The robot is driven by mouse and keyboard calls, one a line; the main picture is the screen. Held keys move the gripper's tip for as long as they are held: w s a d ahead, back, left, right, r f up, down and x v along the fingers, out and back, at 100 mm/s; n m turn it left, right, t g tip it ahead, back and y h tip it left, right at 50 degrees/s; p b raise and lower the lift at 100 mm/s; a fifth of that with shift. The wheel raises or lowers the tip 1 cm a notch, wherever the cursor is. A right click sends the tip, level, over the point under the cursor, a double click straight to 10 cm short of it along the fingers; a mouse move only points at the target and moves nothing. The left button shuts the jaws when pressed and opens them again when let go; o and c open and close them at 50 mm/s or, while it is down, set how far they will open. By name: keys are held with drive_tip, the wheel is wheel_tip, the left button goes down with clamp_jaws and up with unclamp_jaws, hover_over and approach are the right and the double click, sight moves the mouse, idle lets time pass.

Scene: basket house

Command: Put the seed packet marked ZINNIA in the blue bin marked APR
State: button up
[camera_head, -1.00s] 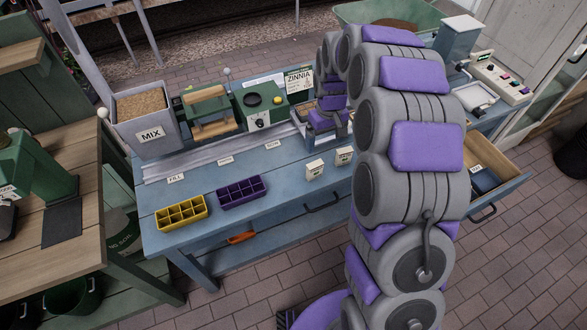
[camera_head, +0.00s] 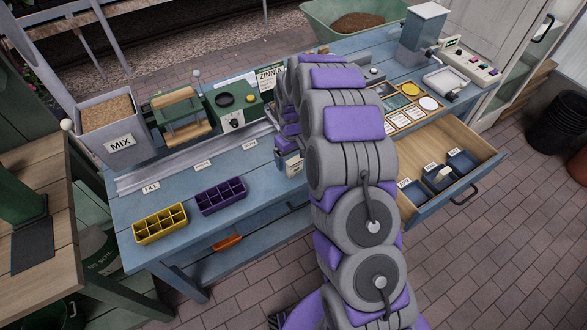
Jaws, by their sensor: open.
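A card reading ZINNIA (camera_head: 270,78) stands at the back of the blue bench, partly hidden by my arm. A small pale packet (camera_head: 293,165) stands near the bench's front edge, partly hidden; its print is too small to read. My gripper (camera_head: 290,146) is open, at or just above this packet, largely hidden by my arm; I cannot tell whether they touch. Blue bins sit in the open drawer: a left one (camera_head: 411,195), a middle one (camera_head: 432,181) and a right one (camera_head: 463,160). Their tags are too small to read surely. A cream block-like item (camera_head: 443,174) shows by the middle bin.
The wooden drawer (camera_head: 455,133) juts out at the bench's right. Yellow (camera_head: 160,224) and purple (camera_head: 221,196) seed trays sit at the bench's left front. A MIX box (camera_head: 120,143) and green machines stand behind. Cards and dishes lie beyond the drawer. Brick floor in front is clear.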

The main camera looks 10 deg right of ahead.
sight(294, 167)
drive_tip(key=shift+d+f, duration=0.25)
drive_tip(key=shift+f, duration=0.65)
wheel_tip(294, 167, down, 4)
drive_tip(key=shift+d+f+b, duration=0.15)
drive_tip(key=shift+b, duration=0.75)
drive_tip(key=shift+c, duration=0.3)
drive_tip(key=c, duration=1.1)
drive_tip(key=shift+o, duration=0.2)
drive_tip(key=shift+r, duration=0.2)
